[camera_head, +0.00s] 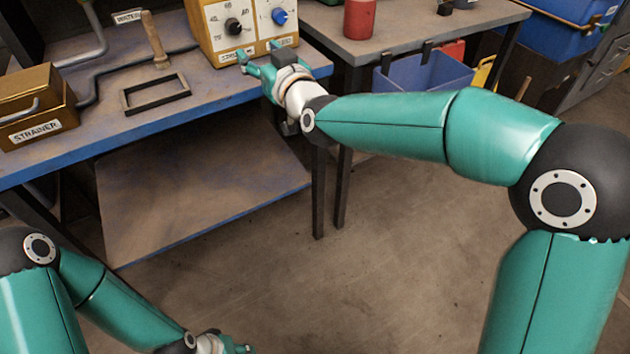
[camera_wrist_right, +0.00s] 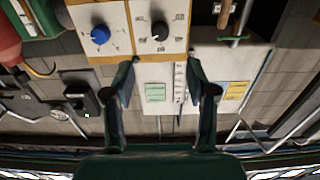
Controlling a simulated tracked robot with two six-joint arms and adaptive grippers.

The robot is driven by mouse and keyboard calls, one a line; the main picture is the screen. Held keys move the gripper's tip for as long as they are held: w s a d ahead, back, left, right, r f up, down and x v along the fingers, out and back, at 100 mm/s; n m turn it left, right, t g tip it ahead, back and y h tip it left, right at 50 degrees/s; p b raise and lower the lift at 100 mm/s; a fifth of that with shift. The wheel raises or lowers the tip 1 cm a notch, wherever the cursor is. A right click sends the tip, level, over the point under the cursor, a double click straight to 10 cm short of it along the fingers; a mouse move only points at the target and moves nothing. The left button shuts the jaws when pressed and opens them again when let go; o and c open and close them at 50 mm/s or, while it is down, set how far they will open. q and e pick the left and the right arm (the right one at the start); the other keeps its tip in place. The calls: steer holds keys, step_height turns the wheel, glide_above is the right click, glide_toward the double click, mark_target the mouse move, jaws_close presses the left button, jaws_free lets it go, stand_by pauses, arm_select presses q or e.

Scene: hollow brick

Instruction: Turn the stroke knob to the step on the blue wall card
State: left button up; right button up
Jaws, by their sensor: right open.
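The control box (camera_head: 205,22), cream with a wooden frame, stands on the blue-edged bench. It carries a black knob (camera_head: 232,26) on the left and a blue knob (camera_head: 279,16) on the right. The label below the black knob is partly hidden, seeming to begin "STRO". Numbers surround the black knob; its exact setting is unclear. My right gripper (camera_head: 259,54) is open and empty, in front of the box's lower edge. In the right wrist view, the black knob (camera_wrist_right: 160,30) lies beyond the open fingertips (camera_wrist_right: 159,75). My left gripper (camera_head: 240,348) is cut off at the bottom edge.
The wrist view shows a green card (camera_wrist_right: 155,91) and a yellow card (camera_wrist_right: 236,90); I cannot identify a blue one. A wooden-handled tool (camera_head: 156,40), black frame (camera_head: 155,93) and strainer box (camera_head: 38,118) are on the bench. A red can (camera_head: 359,18) stands right.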

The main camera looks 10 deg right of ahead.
steer(key=s+d+f+m+g+h+p, duration=0.1)
steer(key=s+d+f+g+p, duration=0.2)
steer(key=s+f+p, duration=0.4)
steer(key=s+d+f+m+g+h+p, duration=0.1)
steer(key=s+d+f+g+p, duration=0.2)
steer(key=s+f+g+p, duration=0.3)
steer(key=shift+s+d+f+m+p, duration=0.5)
steer(key=shift+f+p, duration=1.15)
steer(key=shift+f, duration=2.25)
steer(key=shift+s+a, duration=0.1)
steer(key=shift+a, duration=0.1)
